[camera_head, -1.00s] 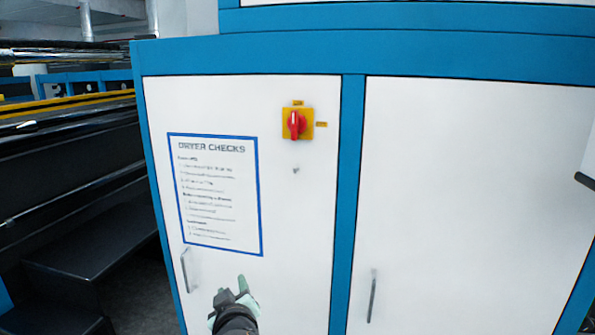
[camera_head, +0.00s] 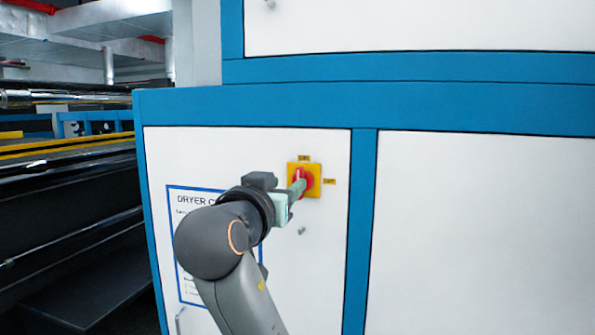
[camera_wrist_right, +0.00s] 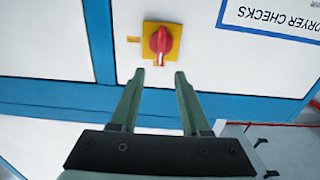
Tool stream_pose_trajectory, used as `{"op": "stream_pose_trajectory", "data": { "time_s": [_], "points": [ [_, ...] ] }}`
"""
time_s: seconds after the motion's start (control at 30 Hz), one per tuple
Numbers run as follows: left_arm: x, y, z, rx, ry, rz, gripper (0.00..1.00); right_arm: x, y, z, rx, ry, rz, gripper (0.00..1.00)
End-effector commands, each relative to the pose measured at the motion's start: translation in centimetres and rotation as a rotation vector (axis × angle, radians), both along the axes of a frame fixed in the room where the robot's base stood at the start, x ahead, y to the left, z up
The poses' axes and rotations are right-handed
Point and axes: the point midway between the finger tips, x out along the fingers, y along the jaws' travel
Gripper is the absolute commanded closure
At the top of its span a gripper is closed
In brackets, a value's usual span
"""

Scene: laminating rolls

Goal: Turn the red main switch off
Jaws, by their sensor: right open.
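The red main switch (camera_head: 309,181) sits on a yellow square plate (camera_head: 316,167) on the white cabinet door. Its handle stands upright, with a white mark at the upper end. In the right wrist view, which is turned upside down, the red switch (camera_wrist_right: 160,40) shows whole. My right gripper (camera_head: 299,187) is in front of the switch and partly hides it in the head view. In the wrist view its two fingers (camera_wrist_right: 159,74) are apart and empty, with the handle beyond the gap between their tips. No contact is visible. My left gripper is out of view.
Small yellow labels sit above the plate (camera_head: 304,158) and to its right (camera_head: 330,182). A blue-framed "DRYER CHECKS" sheet (camera_head: 190,196) is partly hidden by my right arm. Dark machinery with rollers (camera_head: 70,215) stands at the left. The right-hand cabinet panel (camera_head: 470,230) is clear.

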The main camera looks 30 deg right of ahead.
Motion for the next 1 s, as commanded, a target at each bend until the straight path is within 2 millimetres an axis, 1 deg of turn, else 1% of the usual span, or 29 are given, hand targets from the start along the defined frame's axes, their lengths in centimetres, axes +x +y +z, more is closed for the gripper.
{"op": "stream_pose_trajectory", "data": {
  "time_s": [0.03,0.2,0.4,0.57,0.8,0.87,1.0],
  "points": [
    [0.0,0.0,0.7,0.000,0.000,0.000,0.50,0.7,-1.0,0.3,-0.002,0.004,-0.006,0.54],
    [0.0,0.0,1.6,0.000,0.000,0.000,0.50,2.9,-3.6,0.3,-0.002,0.002,-0.004,0.54],
    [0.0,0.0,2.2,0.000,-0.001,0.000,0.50,4.6,-5.5,0.1,-0.001,0.003,-0.001,0.54],
    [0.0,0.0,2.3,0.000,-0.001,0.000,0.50,5.1,-6.0,0.0,0.000,0.000,0.001,0.54],
    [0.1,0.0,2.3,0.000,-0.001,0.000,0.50,5.2,-6.0,0.0,0.000,0.000,0.002,0.54],
    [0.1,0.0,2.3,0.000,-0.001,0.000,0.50,5.2,-6.0,0.0,0.000,0.000,0.002,0.59],
    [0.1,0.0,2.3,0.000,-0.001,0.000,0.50,5.2,-6.0,0.0,0.000,0.000,0.001,0.75]
  ]
}}
